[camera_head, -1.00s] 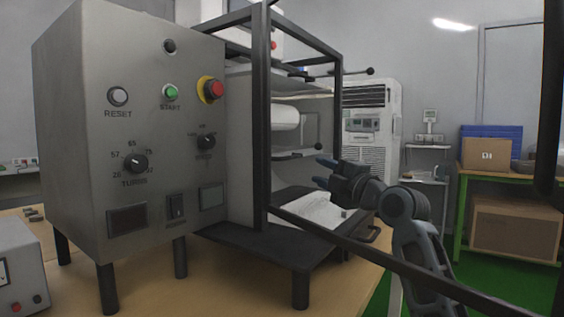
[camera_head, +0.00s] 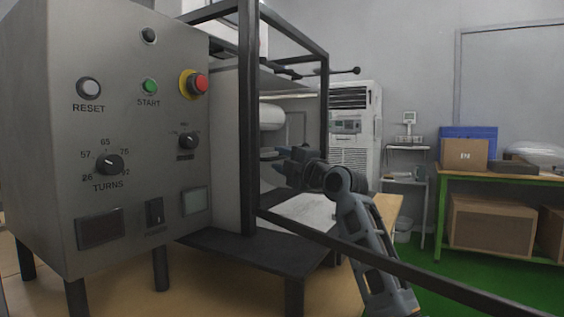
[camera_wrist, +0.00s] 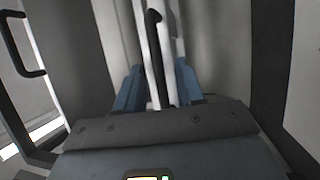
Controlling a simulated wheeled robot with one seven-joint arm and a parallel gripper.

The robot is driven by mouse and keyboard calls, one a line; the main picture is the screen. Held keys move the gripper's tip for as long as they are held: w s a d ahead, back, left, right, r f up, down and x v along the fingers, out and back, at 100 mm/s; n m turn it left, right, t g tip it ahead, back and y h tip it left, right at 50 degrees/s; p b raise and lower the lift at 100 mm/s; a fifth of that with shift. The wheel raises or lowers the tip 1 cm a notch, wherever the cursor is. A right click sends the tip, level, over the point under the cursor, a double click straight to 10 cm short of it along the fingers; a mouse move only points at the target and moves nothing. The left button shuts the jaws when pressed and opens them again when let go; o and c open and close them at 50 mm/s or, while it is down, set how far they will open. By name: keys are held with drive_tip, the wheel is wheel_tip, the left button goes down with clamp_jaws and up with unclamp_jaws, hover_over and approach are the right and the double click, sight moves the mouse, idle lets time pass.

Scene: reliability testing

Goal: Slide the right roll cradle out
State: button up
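My gripper (camera_head: 280,168) reaches into the open right side of the black-framed machine, just below the white roll (camera_head: 271,117). In the wrist view my gripper's two blue fingers (camera_wrist: 158,68) stand apart. A dark handle or rod with a rounded end (camera_wrist: 153,40) and pale strips lie between or beyond them; contact cannot be told. The right roll cradle cannot be clearly made out; my gripper hides the lower rod area in the head view. An upper dark rod with a knob (camera_head: 355,71) sticks out to the right.
The grey control box (camera_head: 105,150) stands at left. Black frame bars (camera_head: 247,120) cross near my arm. A dark base plate (camera_head: 250,250) lies below. A white cabinet (camera_head: 355,150) and a green-legged bench (camera_head: 500,176) stand behind at right.

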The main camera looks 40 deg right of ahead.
clamp_jaws()
idle(0.3)
idle(0.5)
